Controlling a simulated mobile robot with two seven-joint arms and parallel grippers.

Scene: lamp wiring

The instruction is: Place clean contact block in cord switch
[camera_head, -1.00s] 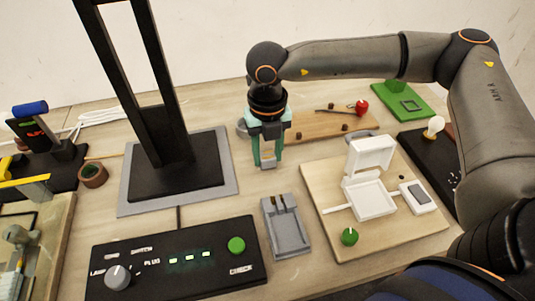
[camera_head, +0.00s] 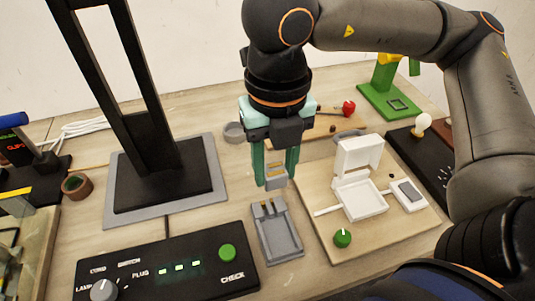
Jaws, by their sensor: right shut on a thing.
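My right gripper (camera_head: 276,183) points down and is shut on a small grey contact block (camera_head: 276,182) with a yellowish top. It holds the block above the back end of the grey tray (camera_head: 284,240), which has small brass-coloured pieces at its back. The cord switch appears to be the open white case (camera_head: 363,200) on the wooden board to the right, with its lid (camera_head: 358,156) standing up at the back. The case looks empty. My left gripper is not in view.
The wooden board (camera_head: 390,232) also carries a green knob (camera_head: 342,238) and a small white box with a grey top (camera_head: 408,195). A black control panel (camera_head: 190,245) lies front left. A black lamp stand (camera_head: 165,185) rises at left. A bulb (camera_head: 423,123) stands at right.

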